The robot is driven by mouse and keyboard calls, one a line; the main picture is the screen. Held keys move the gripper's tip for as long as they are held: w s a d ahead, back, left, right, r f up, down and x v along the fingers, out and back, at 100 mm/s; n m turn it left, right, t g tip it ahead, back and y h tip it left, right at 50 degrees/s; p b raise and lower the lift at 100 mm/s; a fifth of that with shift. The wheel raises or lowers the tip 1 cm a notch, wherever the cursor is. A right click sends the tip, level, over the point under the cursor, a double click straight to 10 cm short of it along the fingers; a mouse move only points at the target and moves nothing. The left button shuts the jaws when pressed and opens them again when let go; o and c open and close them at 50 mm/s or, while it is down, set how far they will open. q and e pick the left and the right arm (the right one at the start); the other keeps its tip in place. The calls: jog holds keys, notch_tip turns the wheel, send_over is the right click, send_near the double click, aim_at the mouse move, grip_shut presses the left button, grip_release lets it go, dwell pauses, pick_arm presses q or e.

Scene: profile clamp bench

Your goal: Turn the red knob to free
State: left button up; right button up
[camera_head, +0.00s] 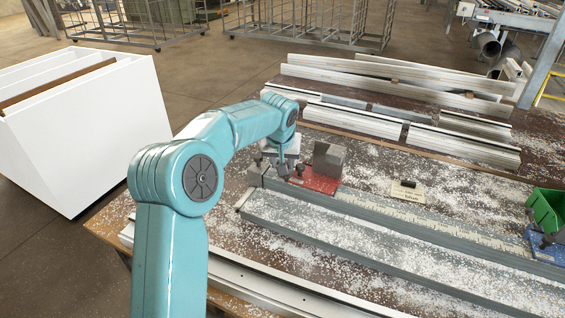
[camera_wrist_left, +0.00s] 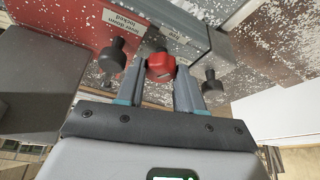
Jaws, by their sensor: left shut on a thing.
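The red knob (camera_wrist_left: 160,67) sits at the edge of the grey rail in the left wrist view. My left gripper (camera_wrist_left: 161,78) is shut on it, with one finger on each side. A label plate beside the knob is partly hidden and hard to read. In the head view my left gripper (camera_head: 283,168) is low at the left end of the grey profile rail (camera_head: 390,218), beside the red clamp base (camera_head: 318,181). The knob itself is not clear there. My right gripper is not in view.
Black knobs stand on both sides of the red one, left (camera_wrist_left: 112,56) and right (camera_wrist_left: 212,84). A label reading "lever down locked" (camera_wrist_left: 124,22) is on the red base. A grey block (camera_head: 329,158) stands on it.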

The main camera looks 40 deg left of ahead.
pick_arm(q)
jog(key=shift+n, duration=0.5)
jog(key=o, duration=1)
jog(key=shift+s, duration=0.1)
jog(key=shift+r, duration=0.1)
